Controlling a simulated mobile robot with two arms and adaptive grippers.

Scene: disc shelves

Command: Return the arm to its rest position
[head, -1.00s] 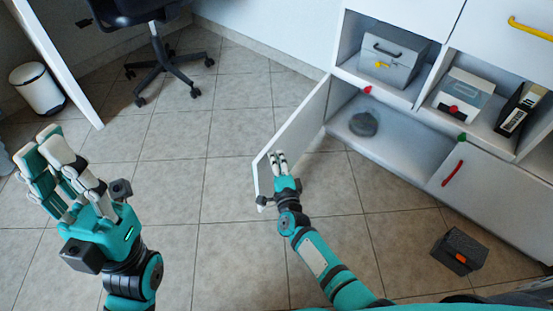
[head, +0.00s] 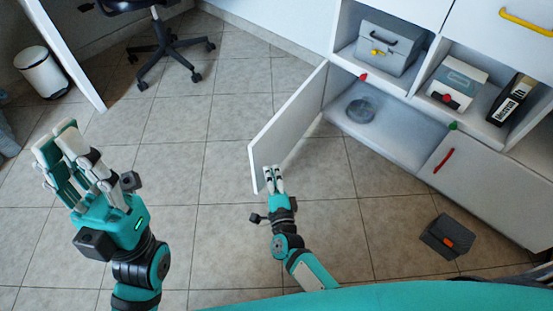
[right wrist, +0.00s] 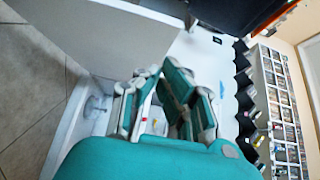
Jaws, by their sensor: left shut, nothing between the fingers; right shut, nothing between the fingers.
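My right gripper (head: 273,180) is shut and empty in the head view, low beside the near edge of the open white cabinet door (head: 290,125). I cannot tell whether it touches the door. In the right wrist view its teal and white fingers (right wrist: 165,100) fill the middle, with the white door panel (right wrist: 120,45) to the upper left. My left gripper (head: 62,150) is shut and empty, raised over the tiled floor at the left of the head view.
The open compartment holds a round glassy object (head: 361,110). A dark box (head: 447,237) lies on the floor at right. An office chair (head: 160,45) and a white bin (head: 42,72) stand at the back left.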

